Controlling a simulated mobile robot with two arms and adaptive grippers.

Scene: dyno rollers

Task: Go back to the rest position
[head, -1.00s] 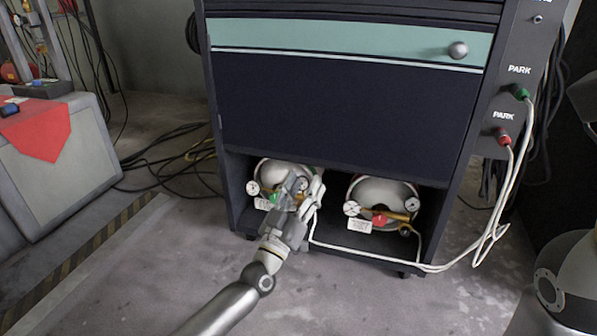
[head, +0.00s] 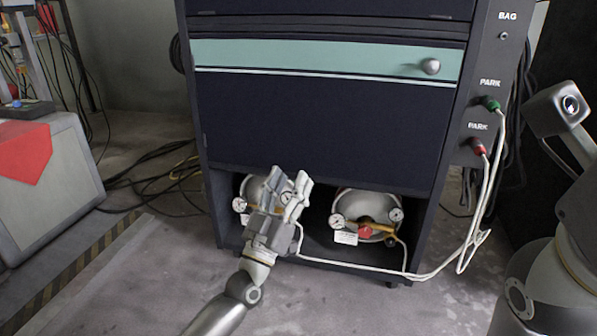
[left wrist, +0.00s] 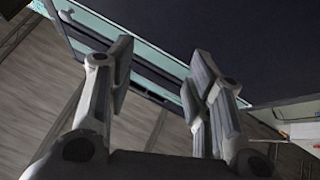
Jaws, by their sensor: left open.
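My left gripper (head: 289,187) is open and empty in front of the lower bay of the dark cabinet (head: 320,125). In the head view it covers much of the left gas cylinder (head: 253,187), including its valve. In the left wrist view its two fingers (left wrist: 160,85) stand apart with nothing between them, and the cabinet's dark front (left wrist: 265,50) lies beyond. Part of my right arm (head: 575,225) shows at the right edge of the head view; its gripper cannot be made out.
The right cylinder (head: 370,205) has gauges and a red knob. White hoses (head: 487,205) run from the green and red PARK plugs to the floor. The floor in front is open.

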